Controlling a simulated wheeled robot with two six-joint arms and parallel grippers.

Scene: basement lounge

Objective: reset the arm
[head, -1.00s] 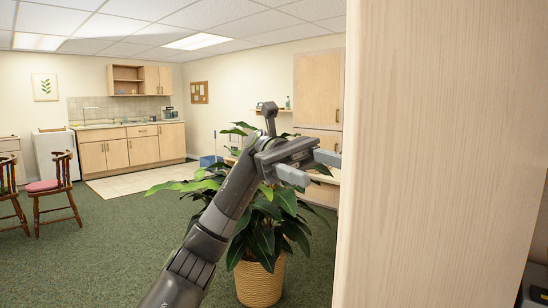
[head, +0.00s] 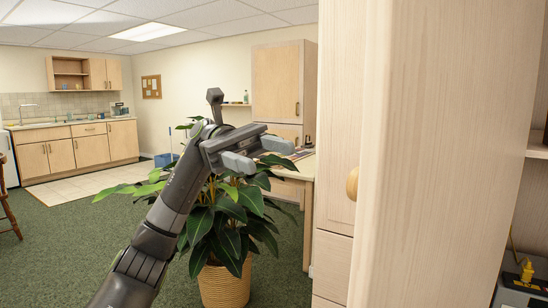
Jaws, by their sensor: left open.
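My left gripper (head: 258,153) is raised in the middle of the head view, in front of a potted plant. Its two fingers are apart and nothing is between them. My left arm comes up from the lower left edge. My right gripper does not show.
The leafy plant stands in a woven pot (head: 224,285) on the green carpet. A pale wooden cabinet (head: 420,150) fills the near right, with shelves beyond its edge. A desk (head: 308,170) is behind the plant. Kitchen cabinets (head: 75,148) line the far left wall. Open carpet (head: 70,240) lies left.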

